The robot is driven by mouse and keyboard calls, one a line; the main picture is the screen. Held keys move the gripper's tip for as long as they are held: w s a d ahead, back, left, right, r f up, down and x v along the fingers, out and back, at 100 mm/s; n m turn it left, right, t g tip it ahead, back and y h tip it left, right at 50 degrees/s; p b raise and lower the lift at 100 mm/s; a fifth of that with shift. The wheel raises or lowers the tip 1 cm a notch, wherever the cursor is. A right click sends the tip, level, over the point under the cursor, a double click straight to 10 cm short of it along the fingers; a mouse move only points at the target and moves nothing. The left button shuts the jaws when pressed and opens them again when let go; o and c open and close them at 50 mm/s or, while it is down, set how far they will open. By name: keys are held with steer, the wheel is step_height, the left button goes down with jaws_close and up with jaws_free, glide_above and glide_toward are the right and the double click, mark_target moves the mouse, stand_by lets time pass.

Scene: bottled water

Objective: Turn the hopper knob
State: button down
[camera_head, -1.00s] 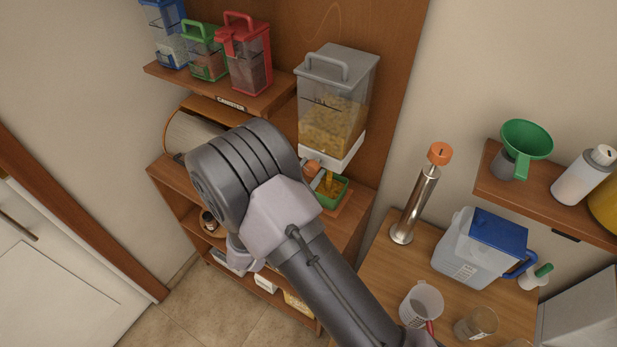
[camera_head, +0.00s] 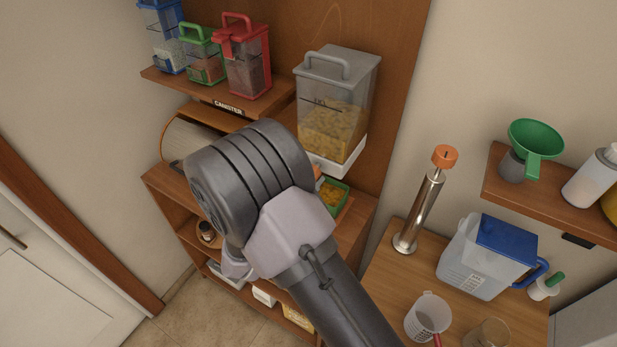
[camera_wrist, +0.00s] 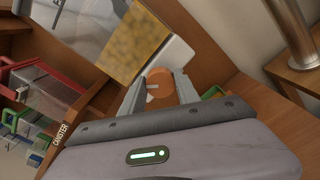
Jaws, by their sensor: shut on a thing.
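The hopper (camera_head: 345,85) is a clear box with a grey lid and handle and a white base. Yellow-orange pieces fill its lower part. Its orange round knob (camera_wrist: 161,95) sits between the two fingers of my gripper (camera_wrist: 158,80) in the wrist view, and the gripper is shut on it. In the head view my arm covers the gripper and nearly all of the knob. A green tray (camera_head: 343,187) with yellow pieces stands below the hopper, partly hidden by my arm.
Canisters with blue, green and red lids (camera_head: 248,60) stand on the shelf left of the hopper. At right, a steel cylinder with an orange top (camera_head: 420,210), a blue-lidded jug (camera_head: 470,262) and a measuring cup (camera_head: 428,315) stand on a table. A green funnel (camera_head: 536,138) is above.

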steer(key=c, duration=0.9)
jaws_free()
steer(key=p+v, duration=0.1)
steer(key=v, duration=1.6)
steer(key=shift+s+p, duration=0.25)
steer(key=shift+p, duration=0.05)
steer(key=shift+a, duration=0.1)
